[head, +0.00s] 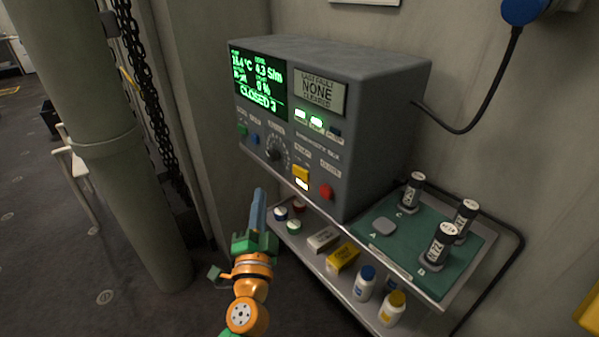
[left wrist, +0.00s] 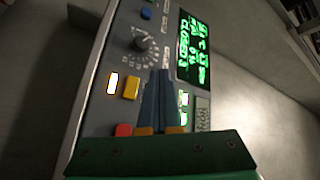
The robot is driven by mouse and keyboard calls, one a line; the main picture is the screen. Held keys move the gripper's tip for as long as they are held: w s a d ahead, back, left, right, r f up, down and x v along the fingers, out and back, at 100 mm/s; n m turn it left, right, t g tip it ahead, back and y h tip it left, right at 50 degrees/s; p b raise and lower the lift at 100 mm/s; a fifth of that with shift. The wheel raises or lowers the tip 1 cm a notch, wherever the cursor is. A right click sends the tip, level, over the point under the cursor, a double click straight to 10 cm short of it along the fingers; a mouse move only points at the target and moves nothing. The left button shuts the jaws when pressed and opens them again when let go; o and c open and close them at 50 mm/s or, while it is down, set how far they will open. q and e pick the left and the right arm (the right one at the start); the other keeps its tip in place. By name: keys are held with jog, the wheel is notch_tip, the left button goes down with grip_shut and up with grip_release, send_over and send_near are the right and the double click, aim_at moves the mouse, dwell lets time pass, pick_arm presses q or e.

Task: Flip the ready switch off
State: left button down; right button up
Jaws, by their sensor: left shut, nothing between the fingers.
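A grey control box (head: 375,80) stands against the wall, its panel facing me. Its panel has a yellow control (head: 301,173) with a lit white lamp (head: 302,184) below it, and a red button (head: 326,192) to the right. The yellow control also shows in the left wrist view (left wrist: 131,88). The labels are too small to tell which is the ready switch. My left gripper (head: 259,192) is shut and empty, in front of the panel's lower left. My right gripper is not in view.
A green screen (head: 258,82) reads CLOSED; a small display (head: 318,92) reads NONE. A dial (head: 274,152) sits mid-panel. At right a green tray (head: 400,247) holds black cylinders; bottles and boxes stand on the shelf below. A thick pillar (head: 100,150) stands left.

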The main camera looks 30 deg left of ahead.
aim_at(301, 172)
pick_arm(q)
jog(key=w+d+b, duration=0.1)
jog(key=w+d, duration=0.1)
jog(key=w, duration=0.6)
jog(key=shift+w, duration=0.3)
jog(key=shift+d+f, duration=0.1)
dwell(1.7)
